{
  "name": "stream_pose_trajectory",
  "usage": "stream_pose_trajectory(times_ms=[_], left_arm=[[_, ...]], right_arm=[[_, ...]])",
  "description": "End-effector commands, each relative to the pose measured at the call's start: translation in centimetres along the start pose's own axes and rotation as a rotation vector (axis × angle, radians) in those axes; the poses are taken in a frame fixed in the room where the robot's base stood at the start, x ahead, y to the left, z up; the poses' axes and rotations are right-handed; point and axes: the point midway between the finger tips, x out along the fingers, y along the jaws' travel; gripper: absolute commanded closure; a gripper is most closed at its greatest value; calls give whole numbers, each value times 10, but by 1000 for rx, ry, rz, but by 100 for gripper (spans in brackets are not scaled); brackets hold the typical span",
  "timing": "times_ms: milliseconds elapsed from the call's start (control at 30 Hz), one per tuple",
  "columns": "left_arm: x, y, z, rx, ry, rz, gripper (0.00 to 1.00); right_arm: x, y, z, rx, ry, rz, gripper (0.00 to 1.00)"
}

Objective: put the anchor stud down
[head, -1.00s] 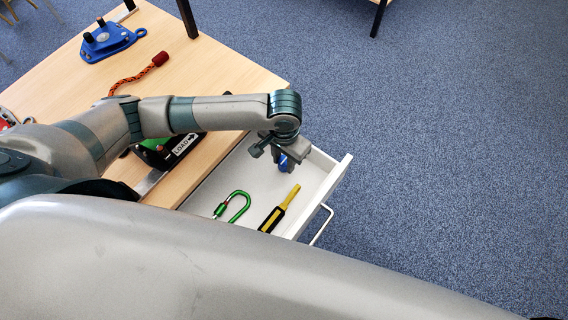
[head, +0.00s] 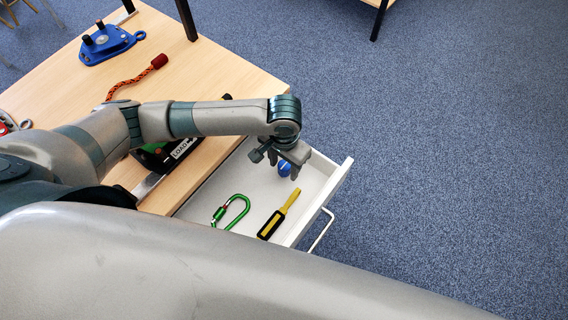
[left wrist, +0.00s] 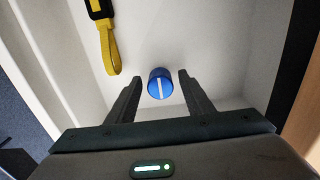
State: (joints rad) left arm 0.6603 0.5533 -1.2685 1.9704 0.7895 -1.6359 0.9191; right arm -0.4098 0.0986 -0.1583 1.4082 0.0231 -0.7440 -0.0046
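The anchor stud, seen as a blue round piece (head: 284,169) with a white stripe on its end in the left wrist view (left wrist: 160,84), is in the open white drawer (head: 322,196). My left gripper (head: 285,168) is over the drawer, pointing down. In the left wrist view its two fingers (left wrist: 160,77) stand apart on either side of the stud, with a gap on each side. The stud appears to rest on the drawer floor. My right gripper is not in view.
A green carabiner (head: 231,213) and a black-and-yellow tool (head: 279,213) lie in the drawer, left of and nearer than the stud. A blue pulley device (head: 107,43), an orange rope (head: 133,78) and a black-and-green device marked LOAD (head: 165,155) are on the wooden table (head: 215,60).

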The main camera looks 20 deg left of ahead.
Motion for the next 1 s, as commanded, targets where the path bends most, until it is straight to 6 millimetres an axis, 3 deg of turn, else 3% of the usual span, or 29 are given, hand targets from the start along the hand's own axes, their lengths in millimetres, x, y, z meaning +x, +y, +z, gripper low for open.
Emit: stream_pose_trajectory(times_ms=[200,367,800,1000], left_arm=[[-2,0,0,1,1,0,53],[-17,0,-1,1,1,1,53],[-91,1,-1,0,2,2,53],[-115,0,-1,0,2,1,53]], right_arm=[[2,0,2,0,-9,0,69],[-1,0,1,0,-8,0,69],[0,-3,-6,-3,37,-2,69],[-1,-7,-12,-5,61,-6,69]])
